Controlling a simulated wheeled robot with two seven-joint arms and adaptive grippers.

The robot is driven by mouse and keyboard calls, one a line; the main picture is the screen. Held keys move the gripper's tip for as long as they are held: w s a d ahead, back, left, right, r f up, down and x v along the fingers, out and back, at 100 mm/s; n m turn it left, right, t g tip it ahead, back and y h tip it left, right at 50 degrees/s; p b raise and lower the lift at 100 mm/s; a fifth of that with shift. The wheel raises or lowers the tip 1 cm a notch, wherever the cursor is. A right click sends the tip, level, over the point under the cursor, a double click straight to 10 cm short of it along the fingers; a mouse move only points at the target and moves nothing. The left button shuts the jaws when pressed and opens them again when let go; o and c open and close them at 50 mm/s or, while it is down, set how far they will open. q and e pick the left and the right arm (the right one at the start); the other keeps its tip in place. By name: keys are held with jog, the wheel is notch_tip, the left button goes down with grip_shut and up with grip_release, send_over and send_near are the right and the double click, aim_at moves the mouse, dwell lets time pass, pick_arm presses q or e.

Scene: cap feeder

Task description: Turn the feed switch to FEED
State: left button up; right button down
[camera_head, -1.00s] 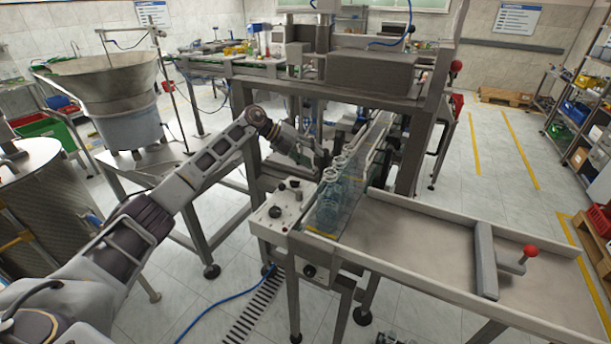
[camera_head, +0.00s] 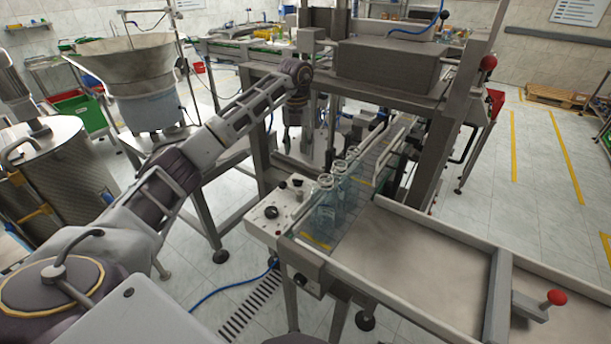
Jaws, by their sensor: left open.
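A pale control box (camera_head: 283,214) stands at the near left end of the bottle conveyor. It carries a large black knob (camera_head: 271,212) and smaller dark controls (camera_head: 297,183); their labels are too small to read, so I cannot tell which is the feed switch or how it is set. My left gripper (camera_head: 292,136) hangs downward from the wrist, behind and above the box, clear of the controls. Its fingers are small and dark against the machine frame; it is open and holds nothing I can see. My right gripper is out of view.
Clear bottles (camera_head: 324,203) stand in a row on the conveyor, just right of the box. A dark machine block (camera_head: 392,67) and its posts rise behind. A flat tray table (camera_head: 425,262) with a red-knobbed pusher (camera_head: 557,297) lies at right. A feeder bowl (camera_head: 118,62) stands at left.

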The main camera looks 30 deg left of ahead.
aim_at(298, 182)
pick_arm(q)
jog(key=shift+s+a+r, duration=0.1)
jog(key=shift+a, duration=0.05)
jog(key=shift+s, duration=0.1)
jog(key=shift+f+p, duration=0.9)
jog(key=shift+f, duration=6)
jog(key=c, duration=0.7)
jog(key=shift+c, duration=0.2)
